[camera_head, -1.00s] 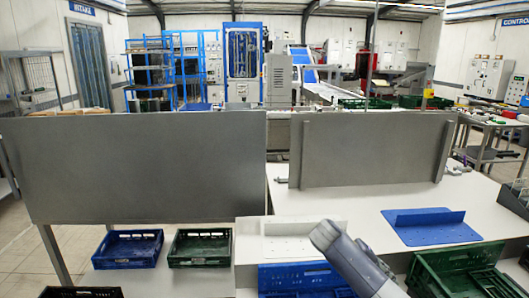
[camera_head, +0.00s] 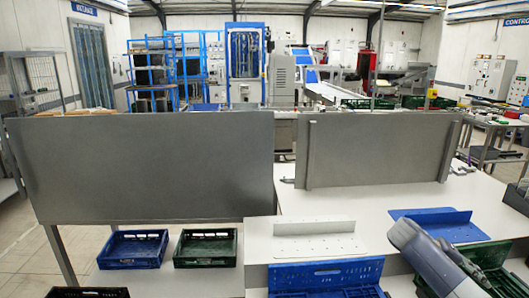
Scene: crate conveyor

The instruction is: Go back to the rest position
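My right arm (camera_head: 437,265) comes in from the bottom right, a grey and white rounded shape. Its upper end lies in front of the blue angled plate and the green crate at the right. No fingers can be made out, so I cannot tell whether the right gripper is open or shut. I see nothing held. My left arm and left gripper are out of view.
A blue crate (camera_head: 330,271) stands at the bottom centre, beside the green crate (camera_head: 490,254). A white angled plate (camera_head: 315,228) and blue angled plate (camera_head: 452,217) lie on the white table. Blue (camera_head: 133,262) and green (camera_head: 205,263) crates sit lower left. Grey panels (camera_head: 150,170) stand behind.

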